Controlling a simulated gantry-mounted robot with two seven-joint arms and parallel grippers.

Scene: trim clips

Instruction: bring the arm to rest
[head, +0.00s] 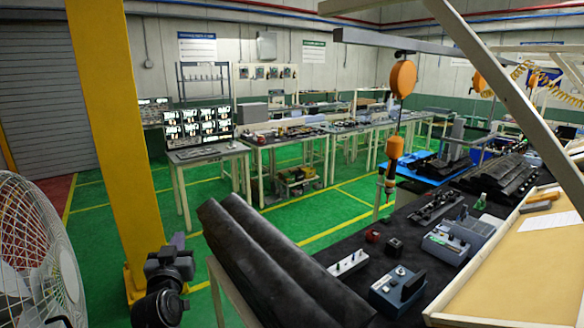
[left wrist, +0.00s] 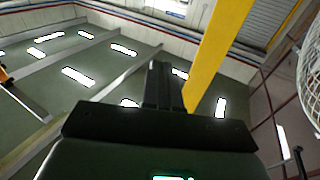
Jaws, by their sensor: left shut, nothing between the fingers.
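My left gripper (head: 178,241) is low at the left of the head view, raised and clear of the benches, just right of the yellow column's foot. In the left wrist view its dark fingers (left wrist: 165,84) stand together, shut with nothing between them, pointing up toward the ceiling and the yellow column. My right gripper is in neither view.
The yellow column (head: 110,120) stands close to my left gripper, with a white fan (head: 35,255) left of it. Long black trim pieces (head: 262,262) lie at the near edge of a dark bench. A blue-grey switch box (head: 397,290) sits there. Green floor (head: 300,215) lies open behind.

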